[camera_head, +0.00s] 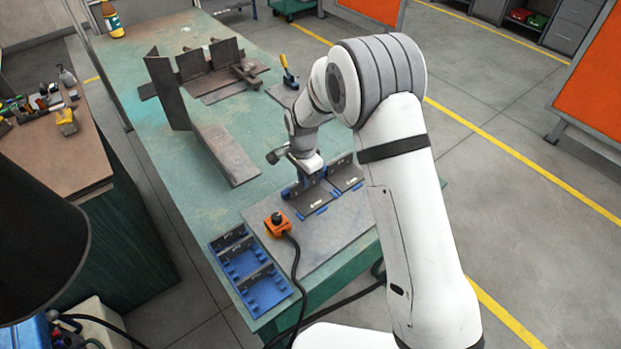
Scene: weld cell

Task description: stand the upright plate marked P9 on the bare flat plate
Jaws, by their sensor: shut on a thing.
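My gripper (308,172) is over the front part of the bench, shut on a dark upright plate (297,189). That plate stands at the back edge of the nearer flat plate (313,203); I cannot tell whether they touch. The nearer flat plate lies in blue clamps and has a pale label. A second flat plate (351,182) lies beside it to the right, with a dark upright plate (341,164) along its back edge. The labels are too small to read, so I cannot make out P9. My gripper partly hides the held plate.
A blue rack (280,297) at the bench's front left holds dark plates. An orange box with a black button (277,229) and cable stands between rack and flat plates. Tall brown steel parts (222,150) and a blue-yellow tool (288,74) are behind. The green bench top (190,185) is clear at left.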

